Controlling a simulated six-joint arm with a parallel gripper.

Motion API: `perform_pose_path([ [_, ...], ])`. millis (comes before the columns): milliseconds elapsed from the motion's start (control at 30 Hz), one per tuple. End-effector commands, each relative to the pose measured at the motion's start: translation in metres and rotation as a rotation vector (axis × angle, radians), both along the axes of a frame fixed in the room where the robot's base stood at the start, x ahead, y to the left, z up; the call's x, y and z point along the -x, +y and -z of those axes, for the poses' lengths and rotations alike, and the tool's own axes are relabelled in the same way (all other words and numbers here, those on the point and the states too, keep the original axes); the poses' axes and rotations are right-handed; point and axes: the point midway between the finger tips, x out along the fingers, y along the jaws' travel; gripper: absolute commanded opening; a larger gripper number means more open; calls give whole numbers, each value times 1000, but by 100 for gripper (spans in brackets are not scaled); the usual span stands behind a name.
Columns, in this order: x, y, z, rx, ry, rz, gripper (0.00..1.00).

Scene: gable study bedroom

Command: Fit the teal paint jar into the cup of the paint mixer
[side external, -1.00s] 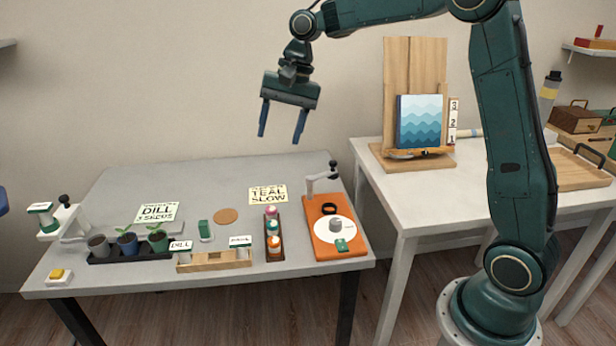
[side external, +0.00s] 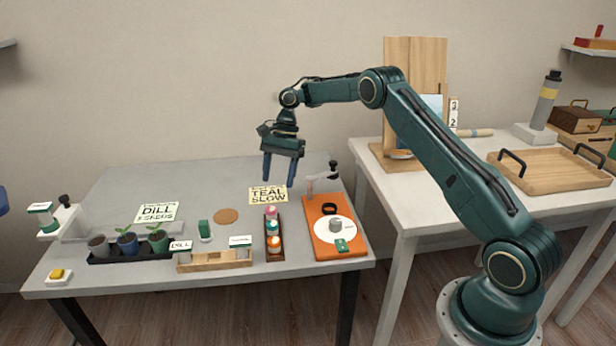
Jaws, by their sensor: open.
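My gripper (side external: 281,181) is open and empty, fingers pointing down, above the table behind the jar rack. A narrow dark red rack (side external: 283,255) holds several small paint jars in a row. The teal paint jar (side external: 272,228) appears to be the middle one, between a pink one at the back and an orange one at the front. The paint mixer (side external: 322,249) is an orange base to the right, with a white disc, a grey round part, a black ring and a green switch. I cannot tell which round part is its cup.
A "TEAL SLOW" card (side external: 268,195) lies behind the rack. A mixer lever (side external: 322,178) with a black knob stands up at the back. The table's back left is clear.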

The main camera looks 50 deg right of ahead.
Motion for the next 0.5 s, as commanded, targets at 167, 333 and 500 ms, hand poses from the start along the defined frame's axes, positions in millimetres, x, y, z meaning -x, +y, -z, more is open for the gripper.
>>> perform_pose_path([
  [167,-1,-4,11,-4,18,20,57],
  [333,-1,-4,12,-3,19,22,57],
  [500,0,-2,16,-6,21,22,57],
])
